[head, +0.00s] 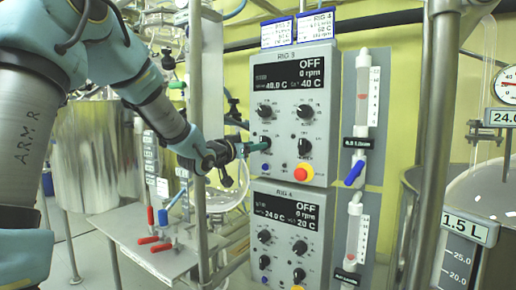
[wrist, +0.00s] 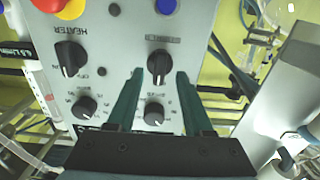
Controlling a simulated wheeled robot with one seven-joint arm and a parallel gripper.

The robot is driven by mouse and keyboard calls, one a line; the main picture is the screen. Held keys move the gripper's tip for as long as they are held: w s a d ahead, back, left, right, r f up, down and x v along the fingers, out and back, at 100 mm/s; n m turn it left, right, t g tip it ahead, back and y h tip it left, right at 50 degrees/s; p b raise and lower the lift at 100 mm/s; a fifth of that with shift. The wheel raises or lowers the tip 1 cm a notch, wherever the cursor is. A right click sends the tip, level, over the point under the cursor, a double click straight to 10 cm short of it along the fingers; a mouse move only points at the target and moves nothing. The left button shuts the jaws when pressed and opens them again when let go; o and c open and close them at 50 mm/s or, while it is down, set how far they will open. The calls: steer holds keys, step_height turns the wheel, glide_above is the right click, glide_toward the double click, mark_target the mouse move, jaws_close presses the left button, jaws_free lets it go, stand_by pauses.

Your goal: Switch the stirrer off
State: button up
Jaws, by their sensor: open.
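The upper control panel, RIG 3 (head: 326,70), shows OFF and 0 rpm on its dark display (head: 289,79). My gripper (head: 264,146) is at the panel's lower left knob, which it mostly hides in the head view. In the wrist view, the open teal fingers of my gripper (wrist: 160,76) stand on either side of this black knob (wrist: 159,62), with visible gaps on both sides. The knob's label is too blurred to read; its grip bar runs nearly up and down in the picture. The HEATER knob (wrist: 69,58) is to its left there.
A red stop button (head: 304,173) and a blue button (wrist: 166,6) sit near the knobs. Two smaller dials (wrist: 154,114) (wrist: 85,107) lie close to the fingers. The RIG 4 panel (head: 285,228) is below. A metal post (head: 197,110) stands beside my arm.

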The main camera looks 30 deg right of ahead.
steer(key=b+v, duration=0.1)
steer(key=v, duration=0.7)
steer(key=shift+a, duration=0.1)
